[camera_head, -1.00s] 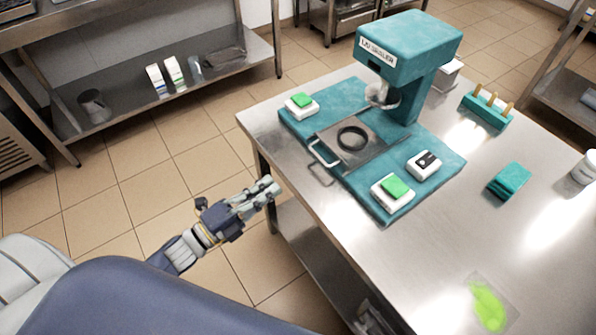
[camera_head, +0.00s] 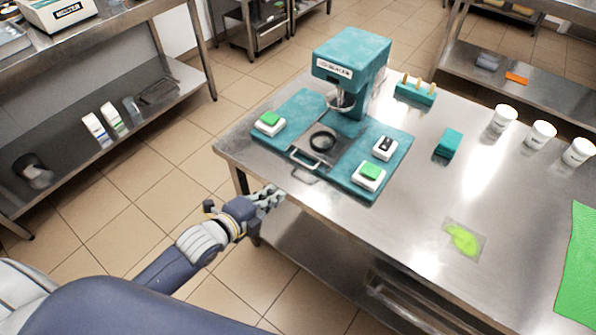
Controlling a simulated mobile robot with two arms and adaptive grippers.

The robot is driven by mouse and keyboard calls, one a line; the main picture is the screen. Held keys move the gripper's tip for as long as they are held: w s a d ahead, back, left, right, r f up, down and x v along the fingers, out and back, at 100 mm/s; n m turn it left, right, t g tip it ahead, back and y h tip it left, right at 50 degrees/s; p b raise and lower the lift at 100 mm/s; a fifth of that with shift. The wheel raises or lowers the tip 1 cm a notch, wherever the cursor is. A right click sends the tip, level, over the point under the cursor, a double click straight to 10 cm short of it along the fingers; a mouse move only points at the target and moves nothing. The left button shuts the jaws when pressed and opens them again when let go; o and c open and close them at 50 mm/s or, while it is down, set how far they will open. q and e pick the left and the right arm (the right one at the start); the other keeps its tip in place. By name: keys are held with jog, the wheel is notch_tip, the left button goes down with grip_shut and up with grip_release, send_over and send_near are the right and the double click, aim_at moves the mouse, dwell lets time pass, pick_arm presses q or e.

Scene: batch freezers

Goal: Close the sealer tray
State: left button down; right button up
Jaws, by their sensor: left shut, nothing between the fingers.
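The teal sealer (camera_head: 350,62) stands on its teal base at the left end of the steel table. Its dark metal tray (camera_head: 333,153), with a black ring seat (camera_head: 322,140), sticks out in front of the sealer head. The tray's metal handle (camera_head: 305,161) points toward the table's near left edge. My left gripper (camera_head: 278,196) is shut and empty. It is just outside that table edge, below and left of the handle in the picture and apart from it. My right gripper is not in view.
White blocks with green buttons (camera_head: 269,123) (camera_head: 369,177) flank the tray, and a black-and-white switch (camera_head: 385,148) sits beside it. White cups (camera_head: 541,135), a teal block (camera_head: 448,143) and a green patch (camera_head: 463,239) are on the table. A shelf rack (camera_head: 150,110) stands left across open floor.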

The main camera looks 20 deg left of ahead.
pick_arm(q)
jog(key=x, duration=0.7)
jog(key=shift+w+p, duration=0.2)
jog(key=shift+p, duration=0.1)
jog(key=shift+w+d+r+p, duration=0.1)
jog(key=shift+w+d+p, duration=0.1)
jog(key=shift+w, duration=0.35)
jog(key=shift+w+d+r+p, duration=0.15)
jog(key=shift+w+d, duration=0.1)
jog(key=shift+w, duration=0.35)
jog(key=shift+w+d, duration=0.25)
jog(key=shift+w, duration=0.5)
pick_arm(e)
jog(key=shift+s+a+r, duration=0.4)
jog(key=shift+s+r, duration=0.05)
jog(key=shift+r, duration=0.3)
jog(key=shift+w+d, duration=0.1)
